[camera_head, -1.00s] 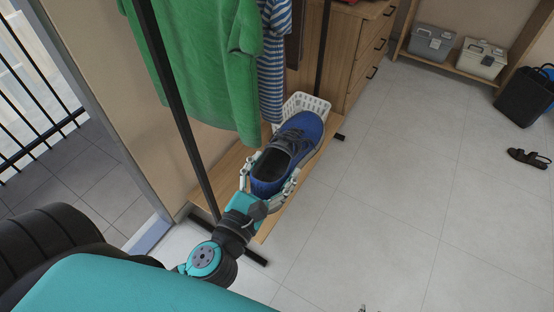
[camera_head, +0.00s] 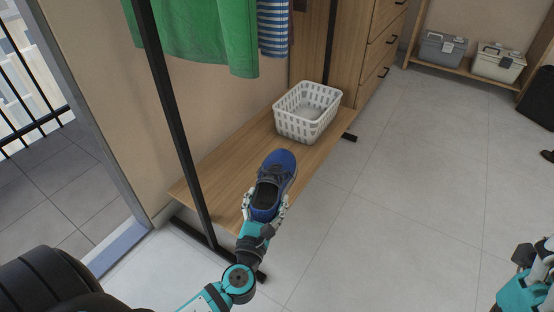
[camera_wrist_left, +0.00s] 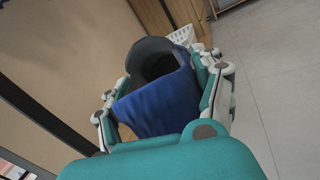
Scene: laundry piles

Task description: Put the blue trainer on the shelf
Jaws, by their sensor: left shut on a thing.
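The blue trainer (camera_head: 274,181) has a dark opening and grey laces; its heel is towards me. My left gripper (camera_head: 266,206) is shut on its heel end, one finger on each side. In the left wrist view the trainer (camera_wrist_left: 160,98) fills the space between the fingers. The wooden shelf (camera_head: 222,172) is the low board of the clothes rack. The trainer shows over its front part; I cannot tell whether it touches the board. My right gripper (camera_head: 540,262) is partly in view at the lower right edge, and its fingers are cut off.
A white basket (camera_head: 307,113) stands on the far end of the shelf. A black rack post (camera_head: 178,128) rises at the left. Green (camera_head: 205,32) and striped clothes hang above. The shelf left of the trainer is bare.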

